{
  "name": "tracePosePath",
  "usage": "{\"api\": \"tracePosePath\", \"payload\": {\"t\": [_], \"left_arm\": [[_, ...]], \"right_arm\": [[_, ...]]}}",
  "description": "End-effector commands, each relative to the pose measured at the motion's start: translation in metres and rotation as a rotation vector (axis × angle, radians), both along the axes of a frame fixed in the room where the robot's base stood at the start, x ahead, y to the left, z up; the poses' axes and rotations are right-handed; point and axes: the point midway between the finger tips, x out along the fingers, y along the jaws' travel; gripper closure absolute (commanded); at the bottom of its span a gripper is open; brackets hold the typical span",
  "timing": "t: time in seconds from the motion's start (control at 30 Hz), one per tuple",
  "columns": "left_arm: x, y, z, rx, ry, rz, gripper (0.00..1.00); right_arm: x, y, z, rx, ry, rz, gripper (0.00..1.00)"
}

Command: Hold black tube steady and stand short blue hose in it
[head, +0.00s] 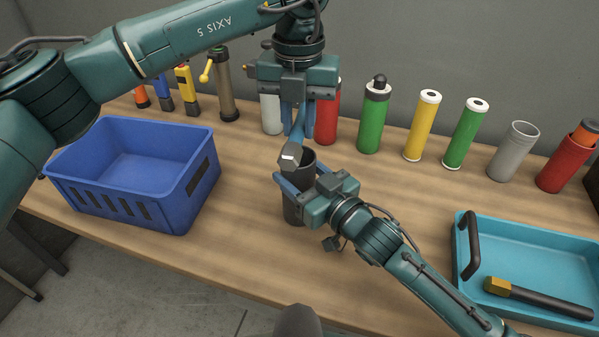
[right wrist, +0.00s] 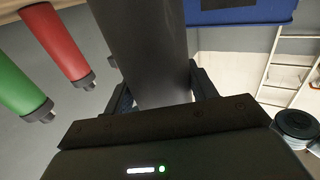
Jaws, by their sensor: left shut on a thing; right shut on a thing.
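The black tube (head: 295,211) stands upright on the wooden table, its open mouth facing up. My right gripper (head: 296,186) is shut around it below the rim; the right wrist view shows the dark tube (right wrist: 147,55) between both fingers. My left gripper (head: 297,128) points down from above and is shut on the short blue hose (head: 299,129). The hose tilts, its grey metal end (head: 290,156) lower and to the left. That end overlaps the left part of the tube's mouth in the head view and looks outside it; the exact gap cannot be told.
A blue crate (head: 150,216) stands left, a light-blue tray (head: 540,236) with a yellow-headed tool (head: 540,298) right. Along the back stand a red cylinder (head: 326,115), green (head: 372,122), yellow (head: 421,128) and several others. The table between crate and tube is clear.

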Motion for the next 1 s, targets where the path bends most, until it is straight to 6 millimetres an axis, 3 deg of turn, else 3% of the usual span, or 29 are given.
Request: {"api": "tracePosePath", "payload": {"t": [0.3,0.63,0.67,0.93,1.0], "left_arm": [[0.000,0.000,-0.020,0.001,0.000,-0.001,1.00],[0.000,0.000,-0.023,0.000,-0.001,-0.001,1.00],[0.000,0.000,-0.023,0.000,-0.001,-0.001,0.77],[0.000,0.000,-0.023,0.000,-0.001,-0.001,0.55],[0.000,0.000,-0.023,0.000,-0.001,-0.001,0.54]], "right_arm": [[0.000,0.000,0.000,-0.001,0.001,0.000,0.70],[0.000,0.000,0.000,-0.001,0.001,0.000,0.70],[0.000,0.000,0.000,-0.001,0.001,0.000,0.70],[0.000,0.000,0.000,-0.001,0.001,0.000,0.70],[0.000,0.000,0.000,-0.001,0.001,0.000,0.70]]}}
